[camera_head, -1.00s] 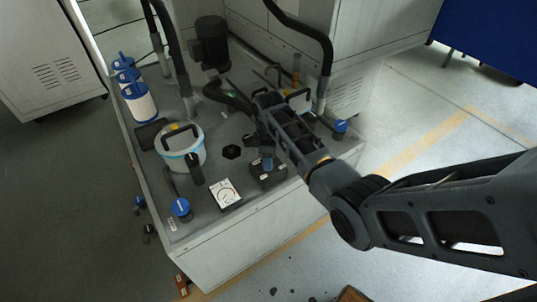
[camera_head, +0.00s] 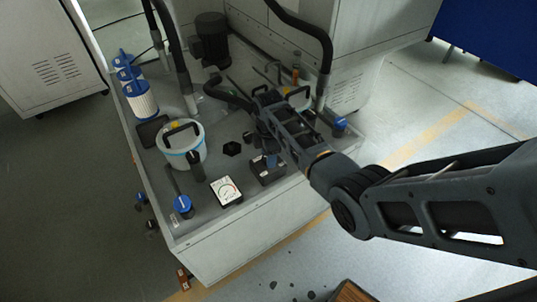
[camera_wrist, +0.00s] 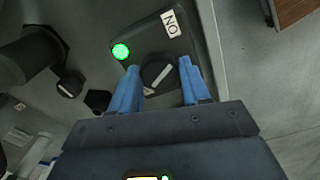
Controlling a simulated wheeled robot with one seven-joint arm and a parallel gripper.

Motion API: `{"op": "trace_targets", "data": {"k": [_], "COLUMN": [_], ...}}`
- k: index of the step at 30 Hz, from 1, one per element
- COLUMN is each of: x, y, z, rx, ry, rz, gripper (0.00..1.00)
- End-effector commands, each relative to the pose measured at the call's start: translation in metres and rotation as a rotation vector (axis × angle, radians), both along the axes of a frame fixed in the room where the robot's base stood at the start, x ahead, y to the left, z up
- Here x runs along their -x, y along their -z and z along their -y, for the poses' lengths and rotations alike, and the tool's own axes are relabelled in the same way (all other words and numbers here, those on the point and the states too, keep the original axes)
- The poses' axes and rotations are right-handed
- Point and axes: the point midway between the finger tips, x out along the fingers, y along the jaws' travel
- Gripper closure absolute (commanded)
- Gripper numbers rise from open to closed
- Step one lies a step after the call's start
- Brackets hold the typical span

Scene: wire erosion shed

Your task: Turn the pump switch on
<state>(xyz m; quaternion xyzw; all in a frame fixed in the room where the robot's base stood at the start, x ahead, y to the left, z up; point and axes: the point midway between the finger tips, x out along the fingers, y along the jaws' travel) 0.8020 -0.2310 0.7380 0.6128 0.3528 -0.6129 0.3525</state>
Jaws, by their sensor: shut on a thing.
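The pump switch is a dark box (camera_head: 266,177) near the front edge of the grey machine deck. In the wrist view its black round knob (camera_wrist: 157,72) carries a white pointer line slanting up and right. A green lamp (camera_wrist: 121,51) on the box is lit, and a white label (camera_wrist: 171,22) with the letters O and N sits near the box's far end. My gripper (camera_wrist: 159,72) has its two blue fingers on either side of the knob, shut on it. In the head view my gripper (camera_head: 268,158) reaches down onto the box, which it partly hides.
A white gauge (camera_head: 226,191) stands left of the switch box. Black hoses (camera_head: 178,60) rise behind. Floor at the right is largely clear.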

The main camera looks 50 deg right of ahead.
Motion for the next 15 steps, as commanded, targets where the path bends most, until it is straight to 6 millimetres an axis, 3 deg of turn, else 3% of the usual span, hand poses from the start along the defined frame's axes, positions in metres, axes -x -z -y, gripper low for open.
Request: {"op": "trace_targets", "data": {"k": [7, 8, 15], "x": [-0.0012, -0.0012, -0.0006], "y": [-0.0009, -0.0009, -0.0004], "z": [-0.0006, -0.0006, -0.0002], "rx": [0.0, 0.0, 0.001], "ry": [-0.003, -0.003, -0.001], "rz": [0.002, 0.002, 0.001], "gripper": [0.84, 0.51, 0.28]}}
